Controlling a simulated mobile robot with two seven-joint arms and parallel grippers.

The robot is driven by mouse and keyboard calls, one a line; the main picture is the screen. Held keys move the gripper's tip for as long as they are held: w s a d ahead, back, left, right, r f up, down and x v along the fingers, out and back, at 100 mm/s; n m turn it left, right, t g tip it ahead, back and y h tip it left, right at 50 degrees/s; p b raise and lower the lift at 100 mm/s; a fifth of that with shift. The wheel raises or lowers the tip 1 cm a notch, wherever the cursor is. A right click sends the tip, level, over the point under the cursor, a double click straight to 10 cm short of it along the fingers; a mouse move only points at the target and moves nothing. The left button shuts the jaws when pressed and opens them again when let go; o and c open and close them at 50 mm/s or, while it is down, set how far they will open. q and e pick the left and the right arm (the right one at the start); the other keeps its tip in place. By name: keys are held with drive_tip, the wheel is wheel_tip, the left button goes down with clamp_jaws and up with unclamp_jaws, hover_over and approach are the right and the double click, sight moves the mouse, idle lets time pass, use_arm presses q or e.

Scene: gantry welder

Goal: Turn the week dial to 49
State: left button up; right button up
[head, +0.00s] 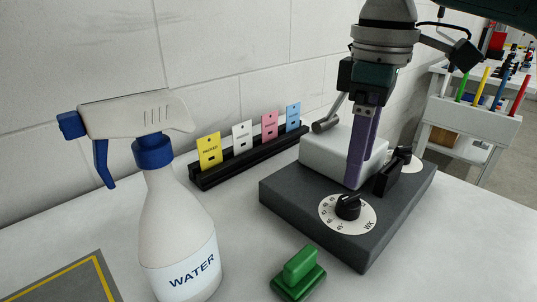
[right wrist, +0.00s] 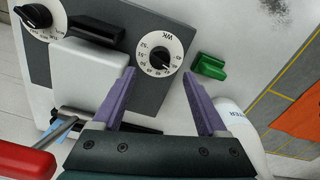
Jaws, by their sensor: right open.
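The week dial (head: 346,208) is a black knob on a white numbered plate marked WK, on the dark grey block (head: 310,210). It also shows in the right wrist view (right wrist: 160,56), just beyond and between the fingertips. Its pointer lies among the numbers in the high forties, but I cannot read the exact setting. My right gripper (head: 357,184) has purple fingers pointing down, behind the dial in the head view. In the right wrist view its fingers (right wrist: 158,74) are wide apart with nothing between them, and I see no contact with the knob. My left gripper is not in view.
A second dial (right wrist: 38,18) and a black block (head: 388,172) share the device with a white box (head: 325,157) and lever (head: 330,122). A green block (head: 298,275) and WATER spray bottle (head: 180,230) stand nearby. A black rack (head: 240,168) holds coloured cards.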

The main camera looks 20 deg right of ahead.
sight(352, 196)
wheel_tip(352, 196, down, 7)
drive_tip(key=shift+b, duration=0.4)
drive_tip(key=shift+c, duration=0.3)
clamp_jaws()
